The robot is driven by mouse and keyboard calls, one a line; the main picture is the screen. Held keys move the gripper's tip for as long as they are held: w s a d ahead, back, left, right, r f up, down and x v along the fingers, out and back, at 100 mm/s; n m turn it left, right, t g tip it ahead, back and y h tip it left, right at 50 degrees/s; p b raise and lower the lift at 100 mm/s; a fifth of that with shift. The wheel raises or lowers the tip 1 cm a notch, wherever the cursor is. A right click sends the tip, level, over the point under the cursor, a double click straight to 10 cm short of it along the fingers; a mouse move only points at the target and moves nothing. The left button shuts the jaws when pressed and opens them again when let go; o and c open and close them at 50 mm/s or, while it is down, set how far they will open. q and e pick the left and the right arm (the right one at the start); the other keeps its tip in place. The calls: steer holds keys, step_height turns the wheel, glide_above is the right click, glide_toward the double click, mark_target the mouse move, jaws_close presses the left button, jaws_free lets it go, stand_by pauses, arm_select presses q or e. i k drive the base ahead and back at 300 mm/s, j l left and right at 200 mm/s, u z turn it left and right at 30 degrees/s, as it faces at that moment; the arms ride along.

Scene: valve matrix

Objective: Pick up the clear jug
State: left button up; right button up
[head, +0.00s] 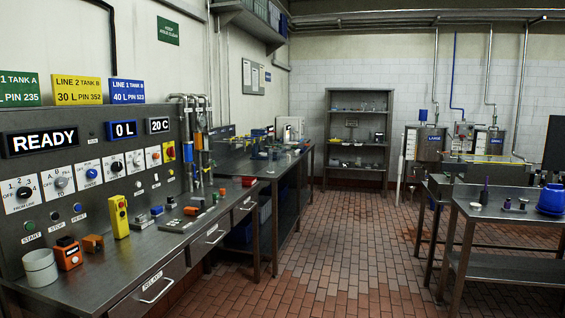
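I cannot pick out a clear jug for certain in the head view; small items on the far bench and the back shelf are too small to tell. A pale grey cylindrical pot (40,268) stands at the near left end of the control bench, but it looks opaque. A blue rounded container (551,199) stands on the right table. Neither of my grippers is in view.
The control bench (150,262) with its panel lines the left. A longer bench stands beyond it, and a shelf unit (357,103) at the back. The right table (510,263) carries small dark items. The tiled floor (340,250) between is clear.

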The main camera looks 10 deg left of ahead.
mark_target(281, 157)
steer(key=i+z, duration=0.1)
steer(key=i, duration=4.1)
